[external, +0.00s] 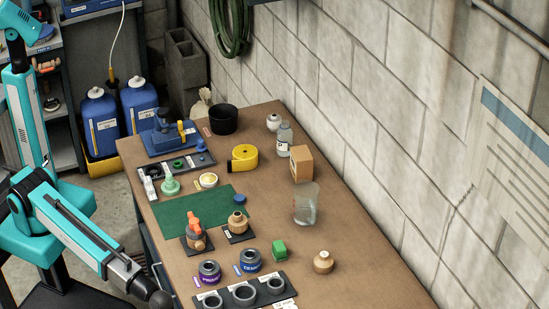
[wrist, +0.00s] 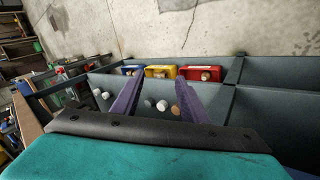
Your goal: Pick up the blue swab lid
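A small round blue piece (external: 240,200), which looks like the blue swab lid, lies at the right edge of the green mat (external: 178,216) on the workbench in the external view. It is too small there to show detail. I cannot make out a swab lid in the wrist view. My gripper (wrist: 158,84) shows two purple fingers, apart, with nothing held between them. In the external view my arm reaches down at the bench's left side, and the fingers cannot be made out.
Near the blue piece stand a tan fitting (external: 237,222), an orange-topped fitting (external: 195,232), a yellow tape roll (external: 244,158) and a clear beaker (external: 306,204). A ring rack (external: 243,296) lies in front. Beyond my fingers are a yellow bin (wrist: 161,72) and a red bin (wrist: 200,73).

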